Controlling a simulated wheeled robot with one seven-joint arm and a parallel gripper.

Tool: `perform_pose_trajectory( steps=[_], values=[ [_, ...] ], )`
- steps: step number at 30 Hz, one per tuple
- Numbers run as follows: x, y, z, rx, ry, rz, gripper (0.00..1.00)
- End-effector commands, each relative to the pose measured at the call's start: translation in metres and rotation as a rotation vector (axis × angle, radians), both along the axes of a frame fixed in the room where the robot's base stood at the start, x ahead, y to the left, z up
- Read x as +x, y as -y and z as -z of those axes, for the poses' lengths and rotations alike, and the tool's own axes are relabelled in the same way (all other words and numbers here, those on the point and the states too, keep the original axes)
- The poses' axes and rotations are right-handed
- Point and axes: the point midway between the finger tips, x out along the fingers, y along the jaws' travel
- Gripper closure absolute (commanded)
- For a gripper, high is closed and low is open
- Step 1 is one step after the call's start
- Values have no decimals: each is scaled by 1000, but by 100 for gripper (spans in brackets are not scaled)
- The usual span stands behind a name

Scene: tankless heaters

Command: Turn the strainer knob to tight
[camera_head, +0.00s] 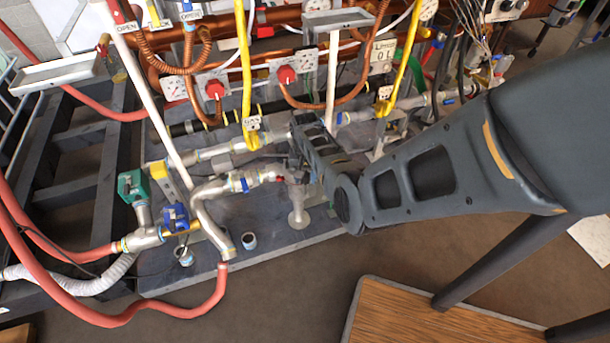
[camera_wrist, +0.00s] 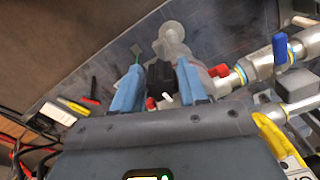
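In the wrist view my gripper (camera_wrist: 160,72) has two blue fingertips standing apart, one on each side of a dark block-like part (camera_wrist: 160,77). Narrow gaps seem to show beside this part; I cannot tell for sure whether it is the strainer knob. A small white piece and red bits show close to the fingers. Behind stands a pale metal fitting with a round foot (camera_wrist: 173,42). In the head view my gripper (camera_head: 294,163) reaches down at the metal pipe fitting (camera_head: 298,205), and my arm hides much of the contact area.
A pipe with a blue handle (camera_wrist: 280,48) runs close to the right of my gripper. In the head view, yellow pipes (camera_head: 246,70), red gauge knobs (camera_head: 287,74) and copper pipes crowd behind. A wooden-topped table (camera_head: 430,320) stands at the front right, with open floor around it.

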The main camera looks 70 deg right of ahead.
Motion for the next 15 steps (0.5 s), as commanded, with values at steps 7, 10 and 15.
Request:
perform_pose_trajectory(
  steps=[7,10,15],
  values=[
    [1,1,-1,-3,2,0,39],
    [1,1,-1,-3,3,0,39],
    [1,2,-8,-4,4,0,39]
  ],
)
